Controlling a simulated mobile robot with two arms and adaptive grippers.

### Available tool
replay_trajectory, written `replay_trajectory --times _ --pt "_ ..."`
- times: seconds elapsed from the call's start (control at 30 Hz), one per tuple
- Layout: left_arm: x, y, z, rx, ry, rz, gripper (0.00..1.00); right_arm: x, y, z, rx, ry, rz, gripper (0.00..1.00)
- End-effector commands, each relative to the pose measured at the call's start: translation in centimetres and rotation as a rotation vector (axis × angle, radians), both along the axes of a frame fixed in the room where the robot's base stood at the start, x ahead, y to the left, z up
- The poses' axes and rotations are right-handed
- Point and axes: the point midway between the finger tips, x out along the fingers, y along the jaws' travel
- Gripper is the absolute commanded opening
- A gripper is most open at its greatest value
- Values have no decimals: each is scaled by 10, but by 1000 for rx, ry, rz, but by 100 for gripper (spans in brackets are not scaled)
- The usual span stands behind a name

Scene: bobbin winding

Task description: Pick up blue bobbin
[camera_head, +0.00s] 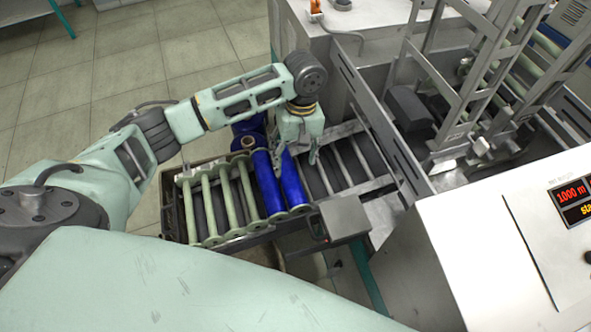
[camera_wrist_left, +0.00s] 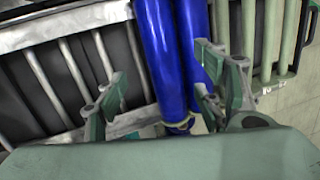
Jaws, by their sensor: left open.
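Two blue bobbins lie side by side at the edge between the crate and the roller rack; the right one (camera_head: 291,181) and the left one (camera_head: 268,183) show in the head view. In the left wrist view, one long blue bobbin (camera_wrist_left: 161,52) runs between my fingers and another (camera_wrist_left: 194,40) lies beside it, partly behind a finger. My left gripper (camera_head: 297,155) is open over the right blue bobbin's far part. In the left wrist view my left gripper (camera_wrist_left: 155,105) has its fingers apart, with nothing held. My right gripper is not in view.
Several pale green bobbins (camera_head: 228,203) lie left of the blue ones in a dark crate (camera_head: 170,208). More blue shows behind them, partly hidden by my arm. Empty rack slots (camera_head: 347,165) lie to the right, beside a metal rail, a grey box (camera_head: 343,217) and the winding machine.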

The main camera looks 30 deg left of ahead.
Motion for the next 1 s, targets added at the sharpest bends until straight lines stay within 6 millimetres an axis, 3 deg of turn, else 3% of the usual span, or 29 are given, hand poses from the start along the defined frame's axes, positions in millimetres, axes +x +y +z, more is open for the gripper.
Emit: replay_trajectory --times 0.2,0.5,0.7,1.0 --pt "9 19 3 34 20 107 63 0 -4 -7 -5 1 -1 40" --pt "0 17 -29 35 22 107 63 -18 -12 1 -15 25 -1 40" --pt "-7 14 -58 35 20 107 63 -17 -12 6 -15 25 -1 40" --pt "-9 15 -69 34 19 105 63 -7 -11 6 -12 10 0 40"
